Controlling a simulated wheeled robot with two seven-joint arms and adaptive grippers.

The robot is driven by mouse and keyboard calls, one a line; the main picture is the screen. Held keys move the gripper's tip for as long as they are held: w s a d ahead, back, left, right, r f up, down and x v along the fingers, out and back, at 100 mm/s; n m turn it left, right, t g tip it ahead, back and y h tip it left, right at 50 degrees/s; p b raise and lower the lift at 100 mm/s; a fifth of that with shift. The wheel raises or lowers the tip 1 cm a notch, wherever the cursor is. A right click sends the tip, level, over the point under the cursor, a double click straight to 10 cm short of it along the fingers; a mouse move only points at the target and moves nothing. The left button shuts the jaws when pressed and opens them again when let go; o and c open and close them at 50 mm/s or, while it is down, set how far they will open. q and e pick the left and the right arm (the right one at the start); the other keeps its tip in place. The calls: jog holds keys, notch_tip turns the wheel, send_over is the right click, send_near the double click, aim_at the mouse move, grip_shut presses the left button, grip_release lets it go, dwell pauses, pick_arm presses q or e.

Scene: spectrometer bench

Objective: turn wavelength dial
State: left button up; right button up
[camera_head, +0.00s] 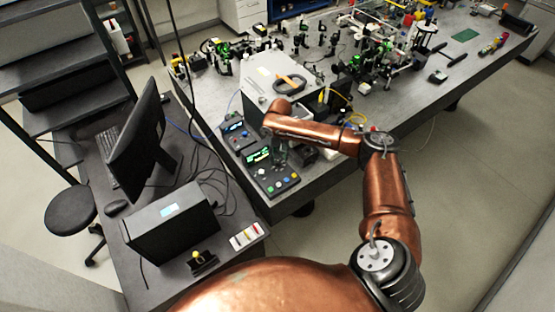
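A black control unit (285,187) with a lit green display and several small coloured knobs lies at the near left corner of the optical bench. I cannot tell which knob is the wavelength dial. My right arm reaches in from the lower right, and its copper forearm lies across the bench edge. My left gripper is out of view.
A smaller unit with a blue display (235,130) stands behind the green-display unit. A grey box (262,76) stands farther back. Optics crowd the bench (425,100). On the left desk are a monitor (137,140), a black box (172,232) and cables.

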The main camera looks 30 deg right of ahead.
aim_at(278, 163)
jog(key=shift+w+f, duration=0.1)
jog(key=shift+f, duration=0.95)
jog(key=shift+a, duration=0.1)
jog(key=c, duration=0.7)
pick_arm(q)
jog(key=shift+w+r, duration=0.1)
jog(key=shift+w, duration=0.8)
pick_arm(e)
grip_shut()
